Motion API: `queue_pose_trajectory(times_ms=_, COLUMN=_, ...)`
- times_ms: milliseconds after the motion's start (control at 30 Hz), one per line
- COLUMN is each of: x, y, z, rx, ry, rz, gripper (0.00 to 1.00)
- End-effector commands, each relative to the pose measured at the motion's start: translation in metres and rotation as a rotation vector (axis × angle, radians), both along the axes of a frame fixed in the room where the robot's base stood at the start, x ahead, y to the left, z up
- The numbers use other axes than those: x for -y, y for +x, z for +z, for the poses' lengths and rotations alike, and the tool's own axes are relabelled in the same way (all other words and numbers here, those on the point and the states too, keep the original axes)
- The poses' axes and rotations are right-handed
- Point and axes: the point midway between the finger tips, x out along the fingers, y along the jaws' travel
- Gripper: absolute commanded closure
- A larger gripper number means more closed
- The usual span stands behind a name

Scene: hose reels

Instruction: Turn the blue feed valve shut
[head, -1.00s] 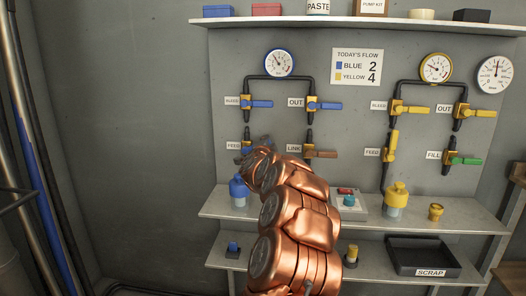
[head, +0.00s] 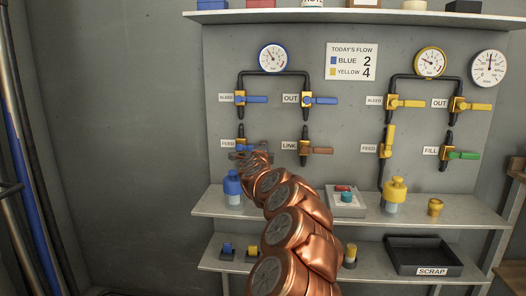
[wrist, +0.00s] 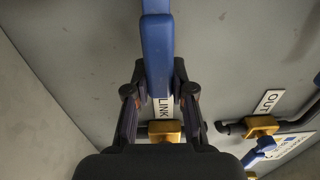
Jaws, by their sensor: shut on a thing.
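The blue feed valve (head: 241,142) is on the wall panel at lower left, beside its FEED label. Its blue lever (wrist: 157,50) looks level, crosswise to its vertical pipe, though my gripper partly hides it in the head view.
The LINK valve (head: 305,147) with a brown lever is close on the right. The blue bleed valve (head: 240,98) and blue OUT valve (head: 306,99) are above. A blue bottle (head: 232,186) stands on the shelf (head: 285,203) just below my gripper.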

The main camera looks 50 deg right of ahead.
Motion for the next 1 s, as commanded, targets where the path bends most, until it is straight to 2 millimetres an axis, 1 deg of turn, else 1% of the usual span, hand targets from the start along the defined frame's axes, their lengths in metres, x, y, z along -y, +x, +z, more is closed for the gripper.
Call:
queue_pose_trajectory(times_ms=33, x=0.004, y=-0.004, z=-0.002, rx=0.003, ry=0.006, rz=-0.008, gripper=1.0)
queue_pose_trajectory(times_ms=200, x=0.004, y=-0.003, z=-0.003, rx=0.003, ry=0.007, rz=-0.008, gripper=1.0)
queue_pose_trajectory(times_ms=233, x=0.004, y=-0.004, z=-0.003, rx=0.003, ry=0.007, rz=-0.008, gripper=0.74)
queue_pose_trajectory(times_ms=467, x=0.001, y=-0.001, z=-0.002, rx=0.002, ry=0.004, rz=-0.002, gripper=0.5)
queue_pose_trajectory(times_ms=867, x=-0.002, y=-0.002, z=-0.001, rx=0.001, ry=0.002, rz=0.0, gripper=0.5)
queue_pose_trajectory(times_ms=1000, x=-0.009, y=-0.007, z=-0.001, rx=0.002, ry=0.005, rz=0.002, gripper=0.5)
